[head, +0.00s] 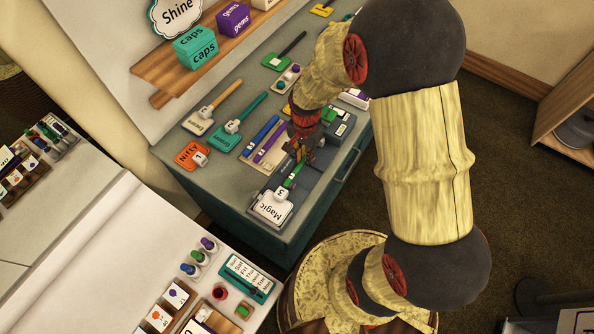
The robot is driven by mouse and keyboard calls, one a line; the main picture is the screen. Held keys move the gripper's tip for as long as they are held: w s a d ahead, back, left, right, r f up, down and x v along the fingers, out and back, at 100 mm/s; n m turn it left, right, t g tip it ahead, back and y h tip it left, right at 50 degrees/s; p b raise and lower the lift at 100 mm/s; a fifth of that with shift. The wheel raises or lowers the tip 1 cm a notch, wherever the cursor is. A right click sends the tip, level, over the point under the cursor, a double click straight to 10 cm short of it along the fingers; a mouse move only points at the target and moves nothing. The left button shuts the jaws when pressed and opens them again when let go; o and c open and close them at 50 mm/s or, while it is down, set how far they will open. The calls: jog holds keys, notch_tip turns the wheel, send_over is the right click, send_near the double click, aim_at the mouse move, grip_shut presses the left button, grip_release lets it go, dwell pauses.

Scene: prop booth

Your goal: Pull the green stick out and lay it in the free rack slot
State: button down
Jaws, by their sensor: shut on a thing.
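The green stick (292,177) shows its lower part at the dark grey holder behind the white "Magic" tag (272,207). My gripper (301,154) is at the stick's upper end and shut on it; the fingers and arm hide that end. I cannot tell how much of the stick is still inside the holder. To the left, a blue stick (261,135) and a purple stick (270,143) lie side by side on a pale rack (265,165). The free slot is hard to make out beside the purple stick.
A teal tool (240,120), a wooden-handled tool (215,105) and an orange tag (190,156) lie left on the grey counter. Boxes stand on the wooden shelf (160,75) behind. A white table (110,260) with small bottles is at the lower left.

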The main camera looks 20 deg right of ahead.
aim_at(303, 159)
jog(key=shift+r+p, duration=1.6)
jog(key=shift+r, duration=0.7)
